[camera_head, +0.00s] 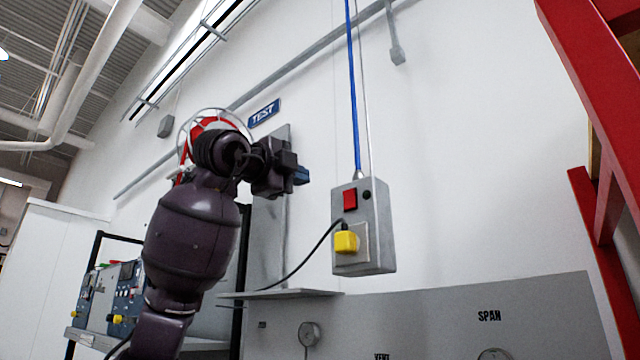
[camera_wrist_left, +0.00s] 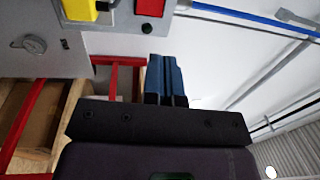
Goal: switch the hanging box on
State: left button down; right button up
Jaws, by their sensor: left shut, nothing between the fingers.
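The hanging box (camera_head: 376,235) is a grey box hung from above on a blue cord (camera_head: 354,90) and a thin pale line. Its front carries a red switch (camera_head: 350,199), a small black knob (camera_head: 366,195) and a yellow plug (camera_head: 346,242) with a black cable. My left gripper (camera_head: 302,175) is shut and empty, with blue fingers, left of the box and apart from it, a little above the red switch's height. In the left wrist view, the blue fingers (camera_wrist_left: 167,80) are together, and the red switch (camera_wrist_left: 151,7) shows at the top edge. My right gripper is not in view.
A grey panel (camera_head: 440,310) with gauges and a "SPAN" label stands below the box. A small shelf (camera_head: 280,294) is at its left. A red frame (camera_head: 605,180) stands at the right. Instruments (camera_head: 112,295) sit at the lower left. The wall right of the box is clear.

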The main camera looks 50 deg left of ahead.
aim_at(348, 192)
pick_arm(q)
jog(key=w+p, duration=0.1)
jog(key=w, duration=0.3)
jog(key=w+a+r+p, duration=0.1)
jog(key=w, duration=0.3)
jog(key=w+p, duration=0.1)
jog(key=w, duration=0.3)
jog(key=shift+a+r, duration=0.15)
jog(key=shift+r, duration=0.1)
jog(key=shift+w+p, duration=0.3)
jog(key=shift+w, duration=0.2)
jog(key=shift+w+a, duration=0.1)
jog(key=shift+w, duration=0.05)
